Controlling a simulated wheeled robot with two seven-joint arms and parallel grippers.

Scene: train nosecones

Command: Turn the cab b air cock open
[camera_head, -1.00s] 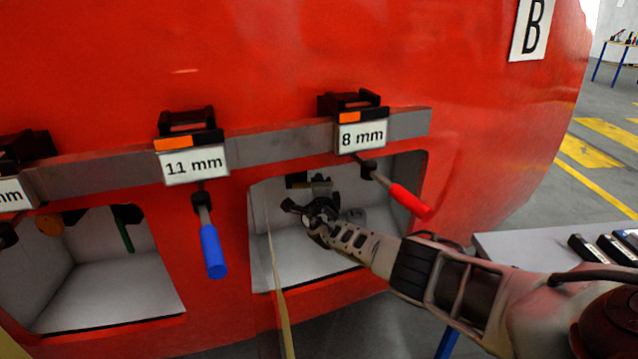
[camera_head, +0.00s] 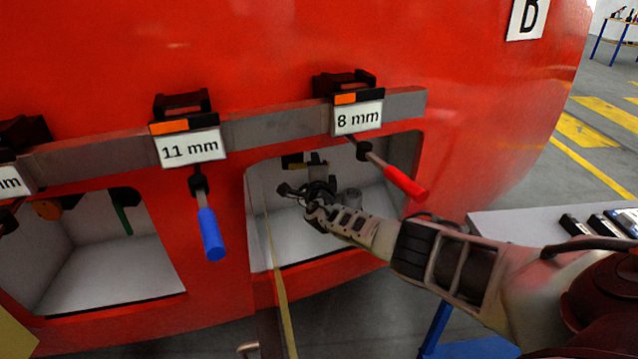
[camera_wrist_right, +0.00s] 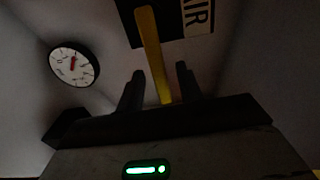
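My right gripper (camera_head: 303,192) reaches into the right-hand recess of the red nosecone, below the 8 mm label. In the right wrist view, a yellow lever (camera_wrist_right: 153,52) on a dark mount hangs between the two dark fingers of this gripper (camera_wrist_right: 160,88). The fingers stand apart, with a gap visible on each side of the lever. Whether either one touches it I cannot tell. A partly cut-off label ending in "IR" (camera_wrist_right: 197,16) is beside the mount. My left gripper is not in view.
A round gauge (camera_wrist_right: 74,63) with a red needle is left of the lever. Red (camera_head: 405,183) and blue (camera_head: 211,235) handles hang from the grey rail (camera_head: 270,130) above the recess. A "B" sign (camera_head: 527,17) is upper right. A table (camera_head: 510,222) stands at right.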

